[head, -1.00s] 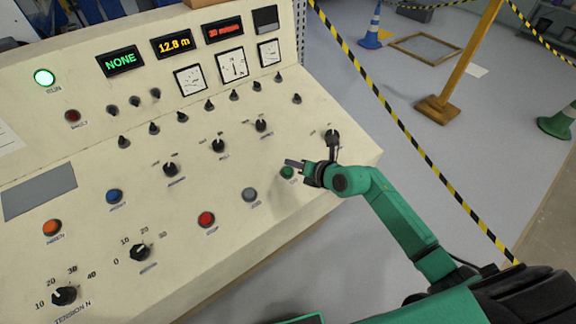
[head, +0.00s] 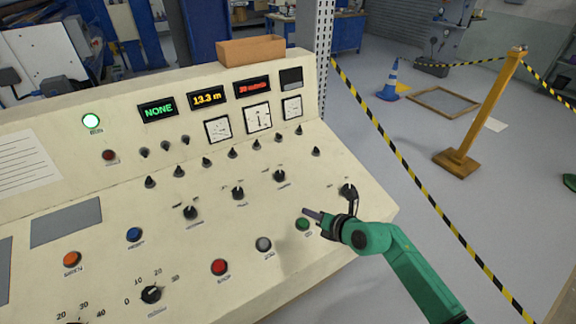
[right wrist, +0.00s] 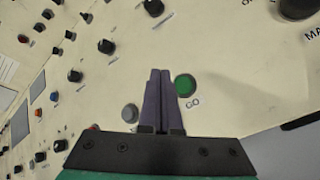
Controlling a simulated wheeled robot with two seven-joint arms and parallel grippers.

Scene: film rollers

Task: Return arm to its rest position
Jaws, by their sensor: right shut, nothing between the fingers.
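My right gripper (head: 312,213) reaches in from the lower right over the sloping cream control panel (head: 330,240). Its dark fingers are shut together with nothing between them. In the head view its tips show just above the green button (head: 303,225). In the right wrist view the closed fingers (right wrist: 160,75) point up the picture, left of the green button marked GO (right wrist: 185,85), with a black knob (right wrist: 153,7) beyond the tips. The gap to the panel surface is hard to judge. My left gripper is not in view.
The panel carries several knobs, a red button (head: 220,267), a grey button (head: 264,244) and lit displays. Right of the panel, a striped barrier tape (head: 415,185) hangs over open floor near a yellow post (head: 485,115).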

